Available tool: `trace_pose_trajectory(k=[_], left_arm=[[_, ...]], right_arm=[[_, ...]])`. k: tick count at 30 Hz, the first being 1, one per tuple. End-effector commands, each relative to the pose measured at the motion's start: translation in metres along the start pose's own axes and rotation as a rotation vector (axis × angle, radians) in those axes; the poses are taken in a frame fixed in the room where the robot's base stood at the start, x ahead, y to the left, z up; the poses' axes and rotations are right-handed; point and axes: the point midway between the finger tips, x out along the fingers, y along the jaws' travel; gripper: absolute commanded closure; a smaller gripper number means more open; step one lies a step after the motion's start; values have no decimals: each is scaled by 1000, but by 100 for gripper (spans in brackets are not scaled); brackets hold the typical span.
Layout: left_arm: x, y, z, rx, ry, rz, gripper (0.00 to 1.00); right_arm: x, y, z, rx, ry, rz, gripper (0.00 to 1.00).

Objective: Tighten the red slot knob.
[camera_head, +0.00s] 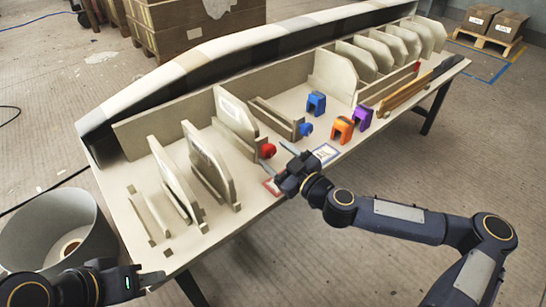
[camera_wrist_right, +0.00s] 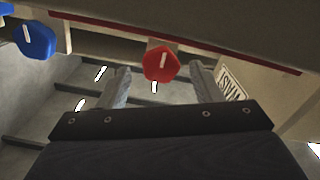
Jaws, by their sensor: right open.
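The red slot knob (camera_head: 267,151) sits on the front end of an upright pale slot on the bench. In the right wrist view the red knob (camera_wrist_right: 160,63) has a white mark on its face. It lies between the two fingers of my right gripper (camera_wrist_right: 160,76), with a gap on each side. In the head view my right gripper (camera_head: 277,157) is open at the bench's front edge, close to the red knob. My left gripper (camera_head: 148,277) is at the lower left, past the bench's near end and far from the knob; its finger spacing is unclear.
A blue knob (camera_head: 306,129) sits right of the red one; it also shows in the wrist view (camera_wrist_right: 35,40). Blue, orange (camera_head: 342,129) and purple (camera_head: 362,117) clamp-like pieces stand farther right. Upright pale panels (camera_head: 235,115) line the bench. A round bin (camera_head: 55,230) stands lower left.

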Motion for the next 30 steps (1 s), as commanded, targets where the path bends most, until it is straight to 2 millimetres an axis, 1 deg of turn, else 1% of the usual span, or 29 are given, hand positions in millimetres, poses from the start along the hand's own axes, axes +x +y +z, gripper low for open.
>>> trace_pose_trajectory(k=[1,4,13,23,24,30], left_arm=[[3,-1,1,0,0,0,64],[4,-2,2,0,0,0,64],[4,-2,2,0,0,0,64],[4,-2,2,0,0,0,64],[4,-2,2,0,0,0,64],[3,-2,2,0,0,0,64]], right_arm=[[6,-1,1,2,1,-1,41],[13,-1,1,1,0,-2,41],[15,0,0,1,0,-2,41],[15,-1,0,1,0,-2,84],[15,-1,0,1,-1,-2,86],[15,-1,0,20,-1,-2,86]])
